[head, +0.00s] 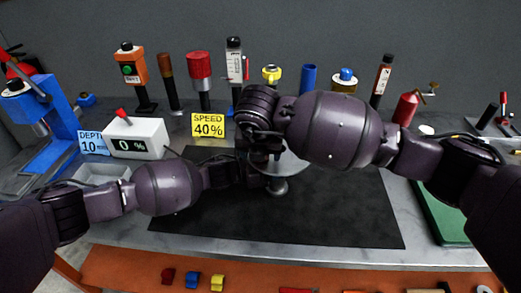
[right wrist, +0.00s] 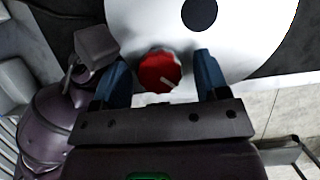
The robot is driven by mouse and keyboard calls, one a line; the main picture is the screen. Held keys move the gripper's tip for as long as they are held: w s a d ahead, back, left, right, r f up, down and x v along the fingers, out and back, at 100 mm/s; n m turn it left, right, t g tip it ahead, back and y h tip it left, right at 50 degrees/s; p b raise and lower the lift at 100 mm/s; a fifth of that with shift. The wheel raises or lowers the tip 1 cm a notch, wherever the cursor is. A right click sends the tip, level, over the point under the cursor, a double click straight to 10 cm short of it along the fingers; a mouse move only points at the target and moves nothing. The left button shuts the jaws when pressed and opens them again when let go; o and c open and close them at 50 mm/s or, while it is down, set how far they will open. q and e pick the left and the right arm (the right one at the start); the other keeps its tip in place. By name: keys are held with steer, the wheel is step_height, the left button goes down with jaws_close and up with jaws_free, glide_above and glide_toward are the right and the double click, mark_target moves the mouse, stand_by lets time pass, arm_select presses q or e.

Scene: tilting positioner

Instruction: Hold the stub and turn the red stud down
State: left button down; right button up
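A pale round disc (right wrist: 235,50) fills the top of the right wrist view. It carries a dark round spot (right wrist: 199,13) and a red stud (right wrist: 160,71) with a white line on its face. My right gripper (right wrist: 162,75) is open, its blue fingers on either side of the stud with a small gap at each side. In the head view the disc (head: 292,166) is partly hidden behind my arms. My left gripper (head: 258,172) is at the disc's left side; its fingers are not clear. I cannot make out the stub; my arms may hide it.
The disc stands above a dark mat (head: 340,205). A white box reading 0 % (head: 137,138), a yellow SPEED 40% sign (head: 208,125) and a blue DEPTH sign (head: 92,142) stand at the left. Several tools line the back. A green tray (head: 440,220) lies at the right.

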stand_by(0.3)
steer(key=v, duration=1.2)
steer(key=shift+a, duration=0.1)
